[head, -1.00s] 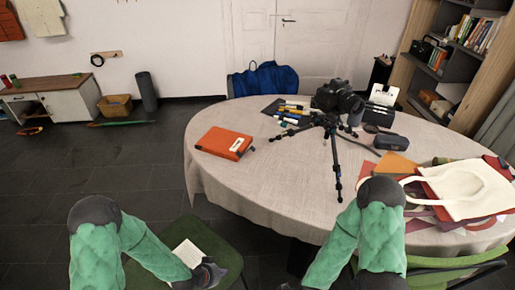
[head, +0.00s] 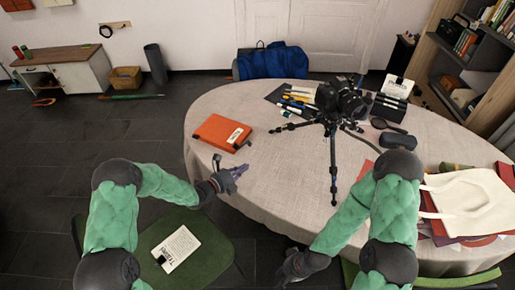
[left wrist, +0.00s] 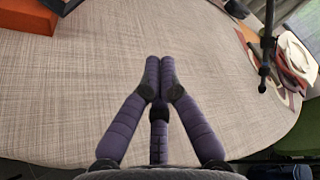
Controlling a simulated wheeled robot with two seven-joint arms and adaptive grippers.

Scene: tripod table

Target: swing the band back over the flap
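The orange case (head: 221,132), with a white label at its right side, lies flat near the table's left edge. Its corner also shows at the top left of the left wrist view (left wrist: 26,15). I cannot make out a band or a flap on it. My left gripper (head: 240,171) hangs over the table's near left edge, in front of the case and apart from it. In the left wrist view its purple fingers (left wrist: 160,66) are drawn together at the tips with nothing between them. My right gripper (head: 284,279) is low, in front of the table; its fingers are unclear.
A black tripod with a camera (head: 340,100) stands right of the case, with pens (head: 298,96) behind. A cream bag (head: 470,200) lies at the right. A green chair (head: 215,255) holding a clipboard (head: 178,249) stands below my left arm. The table's front middle is clear.

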